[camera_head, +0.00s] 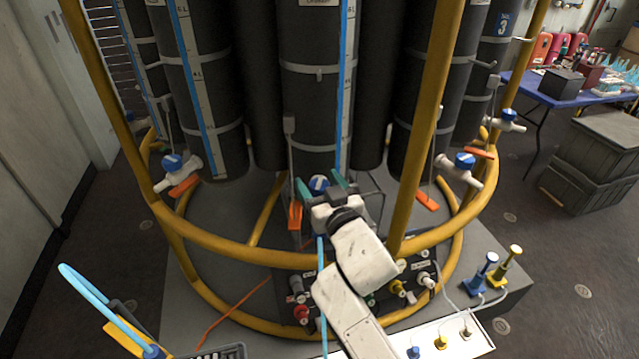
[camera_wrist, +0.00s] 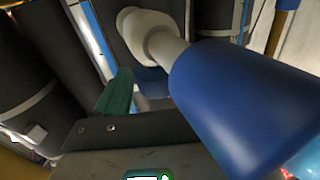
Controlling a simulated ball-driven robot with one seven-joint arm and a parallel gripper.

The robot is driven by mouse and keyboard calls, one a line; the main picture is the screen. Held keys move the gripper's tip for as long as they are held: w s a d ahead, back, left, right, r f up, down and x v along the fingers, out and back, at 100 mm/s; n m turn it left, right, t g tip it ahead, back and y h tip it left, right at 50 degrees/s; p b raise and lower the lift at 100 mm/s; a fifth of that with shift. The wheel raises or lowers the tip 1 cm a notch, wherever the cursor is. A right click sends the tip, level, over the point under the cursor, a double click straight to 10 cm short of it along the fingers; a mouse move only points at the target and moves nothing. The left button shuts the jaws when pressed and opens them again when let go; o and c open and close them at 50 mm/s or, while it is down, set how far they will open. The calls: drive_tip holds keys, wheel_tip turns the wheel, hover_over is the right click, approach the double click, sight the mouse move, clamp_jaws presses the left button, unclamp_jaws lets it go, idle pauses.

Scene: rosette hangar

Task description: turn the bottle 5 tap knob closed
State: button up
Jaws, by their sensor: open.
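A blue tap knob (camera_head: 319,184) with a pale top is at the foot of the middle dark bottle (camera_head: 310,100) in the head view. I cannot read a number 5 on it. My gripper (camera_head: 319,180) is open, its green fingertips on either side of the knob; contact is unclear. In the wrist view, a green finger (camera_wrist: 118,92) stands left of centre. A large blue cylinder (camera_wrist: 235,100) on a pale stem (camera_wrist: 160,42) fills the right and hides what lies behind it. I cannot tell how far the knob is turned.
A yellow ring rail (camera_head: 230,248) and post (camera_head: 428,130) frame the bottles close to my arm. Other blue-knobbed taps stand left (camera_head: 172,163) and right (camera_head: 464,160). Orange levers (camera_head: 295,216) hang nearby. A fittings panel (camera_head: 345,297) lies below. Blue (camera_head: 487,265) and yellow (camera_head: 510,258) handles stand right.

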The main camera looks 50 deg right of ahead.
drive_tip(key=c, duration=1)
drive_tip(key=shift+o, duration=0.2)
